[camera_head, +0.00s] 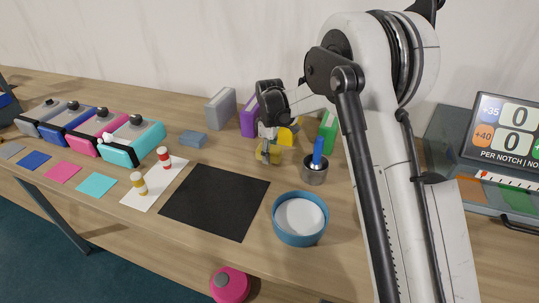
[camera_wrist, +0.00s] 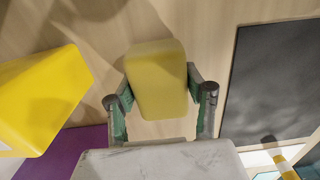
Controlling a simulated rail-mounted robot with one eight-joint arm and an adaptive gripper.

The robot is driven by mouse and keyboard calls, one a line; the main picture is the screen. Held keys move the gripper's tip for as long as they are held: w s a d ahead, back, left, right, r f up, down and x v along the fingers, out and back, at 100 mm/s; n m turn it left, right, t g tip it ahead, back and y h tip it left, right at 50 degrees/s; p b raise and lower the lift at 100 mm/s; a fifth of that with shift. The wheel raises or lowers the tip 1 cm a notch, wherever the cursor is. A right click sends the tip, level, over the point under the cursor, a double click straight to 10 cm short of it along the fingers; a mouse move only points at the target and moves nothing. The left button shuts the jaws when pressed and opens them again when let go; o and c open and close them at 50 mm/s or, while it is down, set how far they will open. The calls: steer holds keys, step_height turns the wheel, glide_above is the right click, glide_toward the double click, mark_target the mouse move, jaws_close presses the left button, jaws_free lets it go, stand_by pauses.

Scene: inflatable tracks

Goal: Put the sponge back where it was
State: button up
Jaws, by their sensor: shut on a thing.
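The sponge is a pale yellow rounded block. In the wrist view the sponge (camera_wrist: 157,82) sits between my two green-and-black fingers. In the head view the sponge (camera_head: 269,154) shows low under my gripper (camera_head: 268,146), which is shut on it. It is in front of the upright coloured blocks, left of the metal cup and beyond the black mat. I cannot tell whether its underside touches the table. Part of it is hidden by the fingers.
A yellow block (camera_wrist: 38,100) and a purple block (camera_head: 249,118) stand close by. A metal cup (camera_head: 315,174) with a blue-handled item, a blue bowl (camera_head: 300,236) and a green block (camera_head: 328,131) are to the right. The black mat (camera_head: 215,200) is bare.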

steer(key=shift+f, duration=0.55)
steer(key=shift+f, duration=0.15)
steer(key=o, duration=1)
